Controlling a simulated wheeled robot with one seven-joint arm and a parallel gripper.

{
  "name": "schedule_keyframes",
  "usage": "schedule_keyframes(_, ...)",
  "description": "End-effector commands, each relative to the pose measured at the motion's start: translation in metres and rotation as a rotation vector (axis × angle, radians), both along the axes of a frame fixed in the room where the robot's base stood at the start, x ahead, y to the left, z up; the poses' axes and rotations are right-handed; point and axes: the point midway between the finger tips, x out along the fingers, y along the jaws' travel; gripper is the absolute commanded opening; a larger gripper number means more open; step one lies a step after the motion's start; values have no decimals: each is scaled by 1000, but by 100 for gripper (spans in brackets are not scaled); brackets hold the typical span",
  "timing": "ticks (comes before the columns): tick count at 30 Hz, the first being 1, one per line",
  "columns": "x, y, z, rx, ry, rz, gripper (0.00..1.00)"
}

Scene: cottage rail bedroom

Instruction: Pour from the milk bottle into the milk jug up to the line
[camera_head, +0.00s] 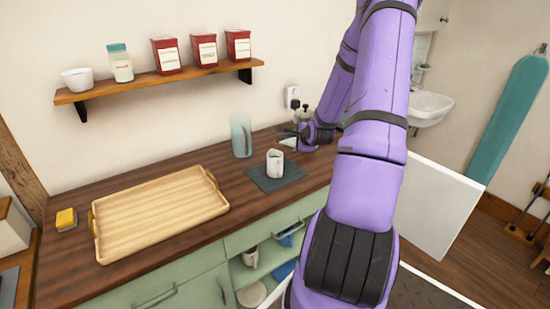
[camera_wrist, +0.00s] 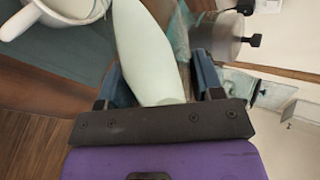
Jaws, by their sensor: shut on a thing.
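The milk jug (camera_head: 275,163) is a small white jug standing upright on a dark mat (camera_head: 262,184) on the wooden counter. Its rim and handle show at the upper left of the wrist view (camera_wrist: 48,22). My gripper (camera_wrist: 158,82) is shut on the pale milk bottle (camera_wrist: 148,45), which lies between its blue fingers. In the head view my gripper (camera_head: 307,136) is low over the counter, behind and right of the jug. The bottle (camera_head: 288,143) shows there only as a small pale piece, apart from the jug. No fill line or milk level can be made out.
A tall clear glass vessel (camera_head: 241,135) stands behind and left of the jug. A wooden tray (camera_head: 160,213) and a yellow sponge (camera_head: 66,219) lie to the left. A dark-knobbed canister (camera_wrist: 220,43) is close beside the bottle. A shelf (camera_head: 160,80) with tins hangs above.

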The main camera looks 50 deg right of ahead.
Motion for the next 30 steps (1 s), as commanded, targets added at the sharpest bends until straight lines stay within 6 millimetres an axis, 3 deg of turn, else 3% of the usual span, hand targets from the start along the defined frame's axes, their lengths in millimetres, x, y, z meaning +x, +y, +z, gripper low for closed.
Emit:
schedule_keyframes(14,-1,-1,2,-20,14,-1,0)
schedule_keyframes(26,0,0,-26,230,-180,-5,0)
schedule_keyframes(30,2,2,-19,270,-212,-1,0)
